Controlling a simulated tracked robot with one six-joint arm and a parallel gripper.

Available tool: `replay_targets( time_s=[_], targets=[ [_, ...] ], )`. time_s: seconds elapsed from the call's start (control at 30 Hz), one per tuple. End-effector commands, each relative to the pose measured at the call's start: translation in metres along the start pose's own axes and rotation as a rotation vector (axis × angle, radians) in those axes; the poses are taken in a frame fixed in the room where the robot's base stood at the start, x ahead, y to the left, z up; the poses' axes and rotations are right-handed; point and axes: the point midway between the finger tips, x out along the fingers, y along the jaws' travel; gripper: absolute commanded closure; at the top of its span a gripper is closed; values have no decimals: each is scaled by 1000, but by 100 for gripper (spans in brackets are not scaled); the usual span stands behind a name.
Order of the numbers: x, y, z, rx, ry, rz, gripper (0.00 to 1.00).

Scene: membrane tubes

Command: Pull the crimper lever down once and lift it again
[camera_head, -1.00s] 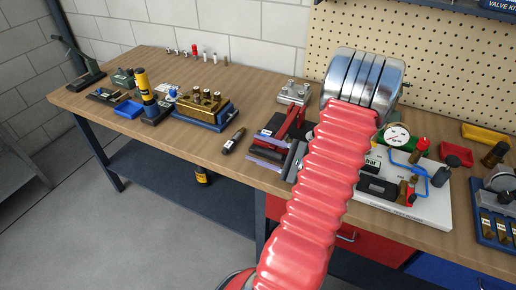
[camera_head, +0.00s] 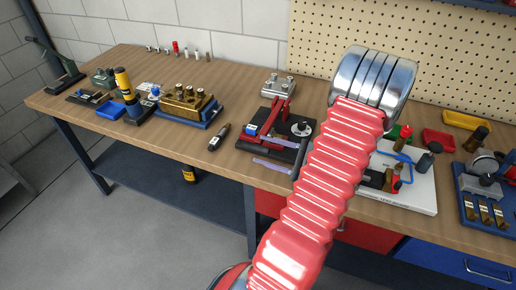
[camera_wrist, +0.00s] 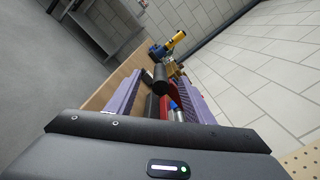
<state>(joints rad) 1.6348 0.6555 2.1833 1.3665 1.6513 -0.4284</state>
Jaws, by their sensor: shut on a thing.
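The crimper (camera_head: 281,112) stands on the bench as a red frame on a black base, with a blue part at its left and a round knob (camera_head: 302,129) at its right. My gripper (camera_head: 262,150) is at the crimper's front, its purple fingers on either side of its black parts. In the wrist view, my gripper (camera_wrist: 160,76) has a black cylindrical grip (camera_wrist: 160,84), apparently the lever handle, between its fingers and is shut on it. Red and blue crimper parts show behind it. The lever's exact angle is hard to tell.
A grey metal block (camera_head: 279,85) stands behind the crimper, a dark tool (camera_head: 219,137) lies to its left, and a brass block on a blue base (camera_head: 187,104) is farther left. A white board (camera_head: 415,190) with fittings is right, partly behind my red arm.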

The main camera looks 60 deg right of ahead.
Motion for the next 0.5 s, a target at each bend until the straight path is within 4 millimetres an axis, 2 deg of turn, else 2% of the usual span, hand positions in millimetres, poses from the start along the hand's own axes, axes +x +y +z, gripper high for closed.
replay_targets(
  time_s=[0.5],
  targets=[
    [-7,2,-2,5,6,3,63]
  ],
)
